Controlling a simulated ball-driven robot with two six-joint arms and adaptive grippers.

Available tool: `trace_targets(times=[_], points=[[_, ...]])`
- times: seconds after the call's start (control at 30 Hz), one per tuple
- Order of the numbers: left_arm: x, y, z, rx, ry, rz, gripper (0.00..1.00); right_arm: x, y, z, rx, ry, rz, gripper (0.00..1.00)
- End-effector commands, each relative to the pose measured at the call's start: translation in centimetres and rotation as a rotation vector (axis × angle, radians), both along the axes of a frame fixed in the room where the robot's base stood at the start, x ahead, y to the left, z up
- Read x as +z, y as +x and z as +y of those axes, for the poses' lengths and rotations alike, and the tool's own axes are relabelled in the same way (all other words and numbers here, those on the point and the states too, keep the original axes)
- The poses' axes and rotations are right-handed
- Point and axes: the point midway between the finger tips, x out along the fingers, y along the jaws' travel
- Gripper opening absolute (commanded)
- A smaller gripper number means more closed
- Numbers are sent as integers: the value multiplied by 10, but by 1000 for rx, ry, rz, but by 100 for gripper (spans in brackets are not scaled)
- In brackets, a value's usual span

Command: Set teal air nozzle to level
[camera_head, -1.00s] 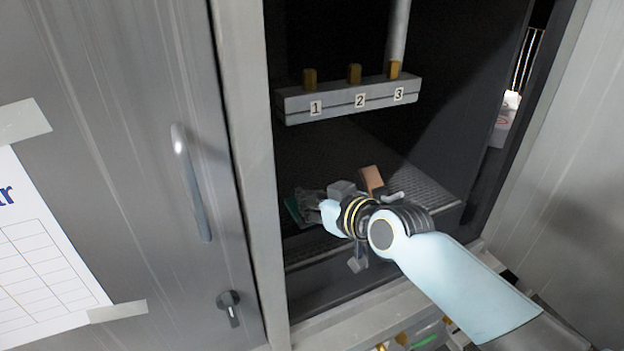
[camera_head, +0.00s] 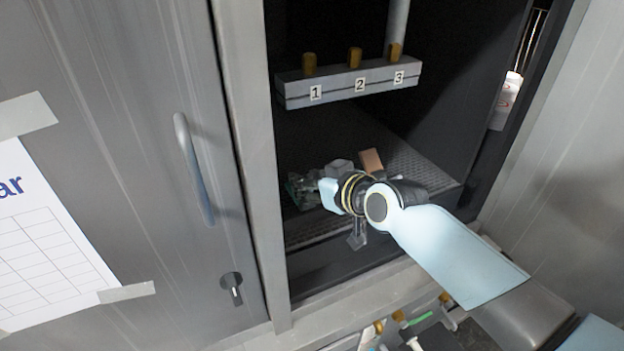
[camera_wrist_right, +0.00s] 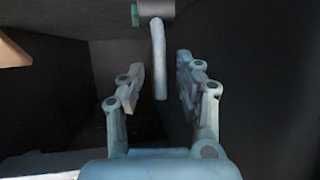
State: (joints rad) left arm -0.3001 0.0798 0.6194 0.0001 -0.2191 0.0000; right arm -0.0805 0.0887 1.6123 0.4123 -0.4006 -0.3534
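In the right wrist view, a pale nozzle tube (camera_wrist_right: 158,65) comes down from a grey cylindrical body (camera_wrist_right: 154,8) with a small teal part at its left. My right gripper (camera_wrist_right: 158,80) is open, with one finger on each side of the tube and visible gaps. In the head view my right gripper (camera_head: 303,190) reaches left inside the open cabinet, low above the mesh floor. A dark greenish patch shows at its fingers there, and the nozzle is mostly hidden. I cannot read its angle against level. My left gripper is out of view.
A grey bar (camera_head: 348,82) labelled 1, 2 and 3 with brass fittings hangs above my arm. A tan block (camera_head: 371,161) is behind my wrist. The cabinet frame (camera_head: 248,150) stands left, with a handled door (camera_head: 110,130) beyond it. Fittings (camera_head: 410,325) lie below the opening.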

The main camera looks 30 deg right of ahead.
Motion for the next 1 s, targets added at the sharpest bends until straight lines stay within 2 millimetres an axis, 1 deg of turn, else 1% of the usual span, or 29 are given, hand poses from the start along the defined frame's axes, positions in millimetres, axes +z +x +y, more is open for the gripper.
trace_targets(times=[0.07, 0.17, 0.27, 0.4, 0.5, 0.6, 0.77, 1.0], points=[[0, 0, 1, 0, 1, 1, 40, 1, -3, 0, 0, 0, 0, 34], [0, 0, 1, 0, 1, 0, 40, 5, -14, -2, 0, -1, 2, 34], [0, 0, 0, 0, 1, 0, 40, 13, -32, -4, 1, -2, 1, 34], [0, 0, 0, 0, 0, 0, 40, 26, -62, -9, 1, -3, 2, 34], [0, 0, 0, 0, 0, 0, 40, 35, -80, -12, 1, -3, 1, 34], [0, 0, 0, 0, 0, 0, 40, 41, -95, -14, 0, -3, 1, 34], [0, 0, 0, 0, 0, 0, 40, 48, -107, -15, -1, -1, 0, 34], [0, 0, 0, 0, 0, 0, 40, 49, -109, -16, -1, -1, 0, 34]])
